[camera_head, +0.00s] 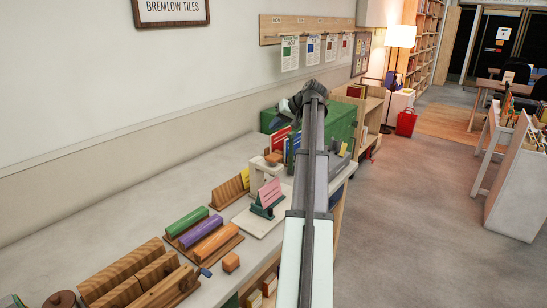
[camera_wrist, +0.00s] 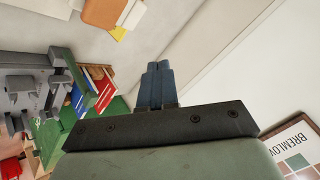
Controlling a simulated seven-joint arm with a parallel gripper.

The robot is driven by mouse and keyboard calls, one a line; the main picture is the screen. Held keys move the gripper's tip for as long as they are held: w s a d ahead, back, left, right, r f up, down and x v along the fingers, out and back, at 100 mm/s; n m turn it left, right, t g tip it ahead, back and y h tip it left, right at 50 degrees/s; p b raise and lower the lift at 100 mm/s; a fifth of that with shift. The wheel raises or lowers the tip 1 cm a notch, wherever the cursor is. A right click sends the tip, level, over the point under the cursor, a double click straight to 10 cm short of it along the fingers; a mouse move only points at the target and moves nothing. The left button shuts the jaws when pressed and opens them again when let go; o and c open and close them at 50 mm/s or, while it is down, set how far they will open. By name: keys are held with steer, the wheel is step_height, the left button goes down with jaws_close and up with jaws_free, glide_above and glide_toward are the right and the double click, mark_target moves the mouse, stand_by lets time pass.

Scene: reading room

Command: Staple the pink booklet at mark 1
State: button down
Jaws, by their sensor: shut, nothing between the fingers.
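The pink booklet (camera_head: 270,191) leans upright in a dark green holder on a white base plate (camera_head: 258,222), on the long pale counter. No numbered mark is legible on it. A white device with an orange-brown top (camera_head: 272,160) stands just behind it; I cannot tell whether this is the stapler. My gripper (camera_wrist: 160,72) is shut and empty, its blue-grey fingers together in the wrist view. In the head view the arm reaches over the counter, its dark end high near the green box, beyond and above the booklet. The arm hides part of the counter's right side.
Green, purple and orange rolls (camera_head: 201,232) lie in a wooden rack, with a slatted wooden rack (camera_head: 128,282) nearer. An orange block (camera_head: 231,262) sits by the counter edge. A green box (camera_head: 341,123) and red and blue books (camera_wrist: 97,85) are near the arm's end.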

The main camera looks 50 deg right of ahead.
mark_target(273, 155)
steer(key=shift+f, duration=0.1)
steer(key=shift+f, duration=4.4)
steer(key=shift+f, duration=0.35)
steer(key=shift+f, duration=1.25)
stand_by(0.4)
steer(key=shift+r, duration=0.1)
stand_by(0.3)
steer(key=shift+r, duration=1.5)
steer(key=shift+r, duration=0.1)
